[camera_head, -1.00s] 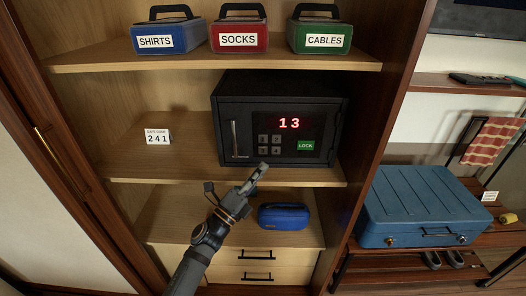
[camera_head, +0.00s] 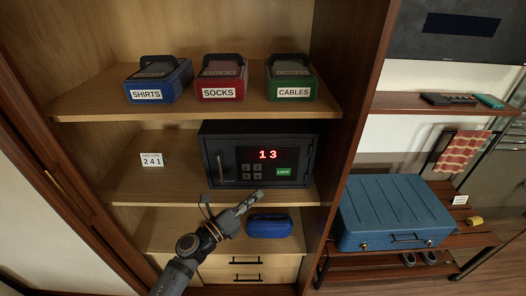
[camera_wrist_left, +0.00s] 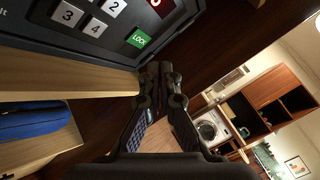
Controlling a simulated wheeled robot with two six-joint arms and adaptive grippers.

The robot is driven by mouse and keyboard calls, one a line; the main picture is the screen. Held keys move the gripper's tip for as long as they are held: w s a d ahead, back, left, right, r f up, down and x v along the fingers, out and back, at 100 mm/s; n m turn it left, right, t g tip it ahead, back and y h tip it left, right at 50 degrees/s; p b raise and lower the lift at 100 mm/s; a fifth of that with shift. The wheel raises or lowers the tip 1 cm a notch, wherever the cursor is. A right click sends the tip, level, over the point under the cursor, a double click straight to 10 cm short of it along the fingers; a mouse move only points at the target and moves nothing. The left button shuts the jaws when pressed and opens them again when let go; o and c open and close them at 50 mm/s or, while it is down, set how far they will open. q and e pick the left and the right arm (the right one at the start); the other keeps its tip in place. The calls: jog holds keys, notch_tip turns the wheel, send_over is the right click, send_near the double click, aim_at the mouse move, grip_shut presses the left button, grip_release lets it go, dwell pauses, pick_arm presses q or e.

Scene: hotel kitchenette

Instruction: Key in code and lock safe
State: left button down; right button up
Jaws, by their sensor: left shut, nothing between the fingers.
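The dark safe (camera_head: 213,157) stands on the middle shelf with its door closed. Its red display (camera_head: 268,155) reads 13. Below the display are a small keypad (camera_head: 251,171) and a green LOCK button (camera_head: 283,172). The left wrist view shows the LOCK button (camera_wrist_left: 138,39) and keys 2, 3 and 4 (camera_wrist_left: 95,27) close by. My left gripper (camera_head: 258,195) is shut and empty, in front of the shelf edge just below the safe, apart from the buttons. My right gripper is out of view.
A blue pouch (camera_head: 270,226) lies on the lower shelf behind my left gripper. Labelled boxes for shirts (camera_head: 160,95), socks (camera_head: 219,92) and cables (camera_head: 293,92) stand on the shelf above. A blue suitcase (camera_head: 395,210) rests on the rack at right.

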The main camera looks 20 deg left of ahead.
aim_at(257, 167)
pick_arm(q)
jog(key=shift+g, duration=0.3)
jog(key=w, duration=0.2)
jog(key=w+a, duration=0.1)
jog(key=w, duration=0.2)
jog(key=w+a+b, duration=0.1)
jog(key=w, duration=0.2)
jog(key=shift+w+a, duration=0.1)
jog(key=shift+a, duration=0.15)
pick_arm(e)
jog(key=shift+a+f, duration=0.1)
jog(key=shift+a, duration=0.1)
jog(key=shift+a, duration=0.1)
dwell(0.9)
pick_arm(q)
jog(key=shift+w, duration=0.2)
jog(key=shift+w+a, duration=0.1)
jog(key=shift+w, duration=0.1)
